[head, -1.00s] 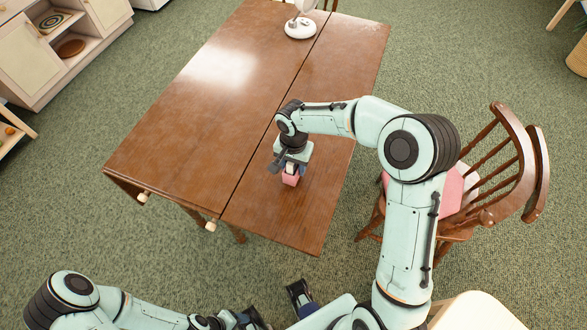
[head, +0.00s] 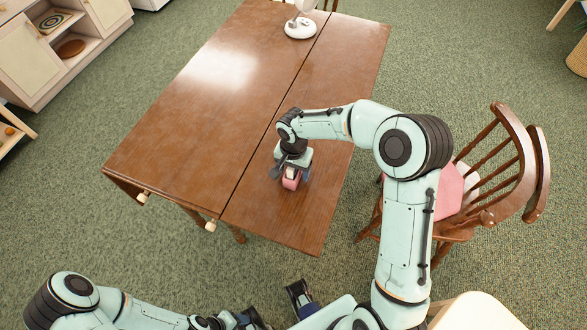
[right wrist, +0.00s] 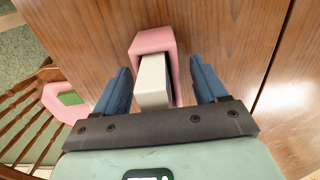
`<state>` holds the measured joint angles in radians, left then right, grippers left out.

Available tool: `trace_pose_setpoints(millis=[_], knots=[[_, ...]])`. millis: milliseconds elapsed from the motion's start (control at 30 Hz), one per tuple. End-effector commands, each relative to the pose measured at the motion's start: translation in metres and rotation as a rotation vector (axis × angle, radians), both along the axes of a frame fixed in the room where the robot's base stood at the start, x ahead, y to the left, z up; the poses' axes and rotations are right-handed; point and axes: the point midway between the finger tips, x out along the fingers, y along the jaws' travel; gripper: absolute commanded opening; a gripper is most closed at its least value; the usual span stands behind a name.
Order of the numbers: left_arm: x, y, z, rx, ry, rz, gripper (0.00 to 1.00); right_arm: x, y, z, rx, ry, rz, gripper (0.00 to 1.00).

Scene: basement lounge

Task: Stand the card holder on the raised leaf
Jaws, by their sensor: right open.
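The card holder (head: 290,183) is a small pink box with a pale white block in it. It is on the raised leaf (head: 290,228), the right part of the brown table, near its front end, and looks upright. In the right wrist view the card holder (right wrist: 150,42) sits between the two blue fingers, with gaps on both sides. My right gripper (head: 291,176) is open around it, pointing down at the leaf. My left gripper (head: 250,319) is low at the bottom edge, away from the table, and its jaw state is unclear.
A white fan-like object (head: 300,27) stands at the table's far end. A wooden chair (head: 505,175) with a pink cushion (head: 452,190) is right of the leaf. The main tabletop (head: 190,125) left of the seam is bare. A pale cabinet (head: 60,45) stands at the far left.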

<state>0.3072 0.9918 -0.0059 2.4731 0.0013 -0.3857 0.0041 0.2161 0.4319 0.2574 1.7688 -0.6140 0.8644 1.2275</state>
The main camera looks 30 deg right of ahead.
Motion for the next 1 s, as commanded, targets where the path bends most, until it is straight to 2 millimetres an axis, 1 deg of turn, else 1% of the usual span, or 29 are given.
trace_pose_setpoints(millis=[167, 300, 500, 600, 700, 1000], knots=[[0.001, 0.0, 0.004, 0.0, -0.001, -0.001, 0.56, 0.001, 0.0, 0.03, -0.001, -0.006, -0.001, 0.72], [0.002, 0.0, 0.006, 0.0, -0.002, 0.0, 0.56, 0.001, 0.0, 0.061, -0.001, -0.007, 0.0, 0.72], [0.003, 0.0, 0.01, 0.0, -0.003, 0.0, 0.56, 0.001, 0.0, 0.1, 0.0, -0.005, 0.0, 0.72], [0.004, 0.0, 0.011, 0.0, -0.004, 0.0, 0.56, 0.001, 0.0, 0.112, 0.0, -0.003, 0.0, 0.72], [0.004, 0.0, 0.012, 0.0, -0.005, -0.001, 0.56, 0.0, 0.0, 0.119, 0.0, -0.001, 0.0, 0.72], [0.004, 0.0, 0.012, 0.0, -0.004, 0.0, 0.56, 0.0, 0.0, 0.121, 0.0, 0.0, 0.001, 0.72]])
